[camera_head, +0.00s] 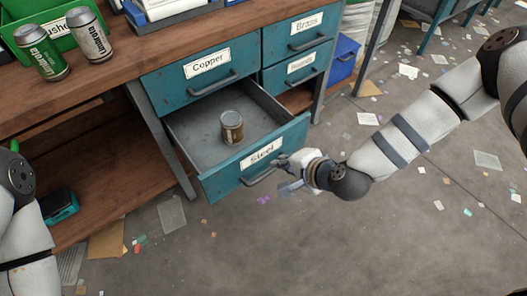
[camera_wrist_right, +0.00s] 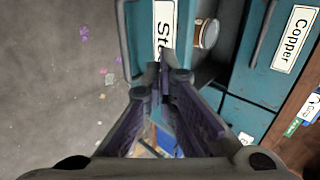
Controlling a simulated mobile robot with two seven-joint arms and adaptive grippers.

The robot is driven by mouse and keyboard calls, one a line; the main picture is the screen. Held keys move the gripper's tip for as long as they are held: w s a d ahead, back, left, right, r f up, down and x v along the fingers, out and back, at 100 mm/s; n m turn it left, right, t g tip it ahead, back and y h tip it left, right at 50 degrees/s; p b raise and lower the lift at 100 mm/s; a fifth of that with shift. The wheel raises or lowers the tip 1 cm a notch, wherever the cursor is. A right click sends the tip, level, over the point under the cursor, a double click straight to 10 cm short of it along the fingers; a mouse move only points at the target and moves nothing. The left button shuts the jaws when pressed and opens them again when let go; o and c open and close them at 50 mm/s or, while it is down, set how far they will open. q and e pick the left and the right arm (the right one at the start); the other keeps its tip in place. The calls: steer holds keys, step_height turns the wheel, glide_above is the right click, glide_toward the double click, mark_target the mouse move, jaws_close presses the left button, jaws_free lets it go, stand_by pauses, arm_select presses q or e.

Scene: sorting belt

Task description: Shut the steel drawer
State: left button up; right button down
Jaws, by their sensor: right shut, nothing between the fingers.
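The steel drawer (camera_head: 258,163) is pulled out from the teal cabinet in the head view, its label facing the front. A brown can (camera_head: 232,127) stands inside it. My right gripper (camera_head: 287,172) is shut and empty at the drawer's front, by the right end of its handle (camera_head: 259,178). In the right wrist view the shut fingertips (camera_wrist_right: 161,68) lie over the lower end of the drawer's label (camera_wrist_right: 164,30); I cannot tell whether they touch the front. The can also shows in that view (camera_wrist_right: 207,33). My left arm is at the left edge; its gripper is out of view.
The Copper drawer (camera_head: 204,84) above and the Brass drawer (camera_head: 302,33) are shut. Two cans, one green (camera_head: 42,53) and one silver (camera_head: 89,35), stand on the wooden bench top. A blue bin (camera_head: 344,58) is behind right. The floor in front is open, with scattered paper scraps.

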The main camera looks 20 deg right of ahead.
mark_target(257, 151)
steer(key=w+f, duration=0.1)
steer(key=w, duration=0.1)
steer(key=w+a+f, duration=0.1)
steer(key=w, duration=0.1)
steer(key=w+a+f, duration=0.1)
steer(key=w, duration=0.1)
steer(key=shift+a+f+b, duration=0.1)
steer(key=shift+a+b, duration=0.05)
steer(key=shift+b, duration=0.2)
arm_select(q)
steer(key=shift+s+f, duration=0.5)
steer(key=shift+f, duration=0.05)
arm_select(e)
steer(key=shift+w+a, duration=0.1)
steer(key=shift+w, duration=0.3)
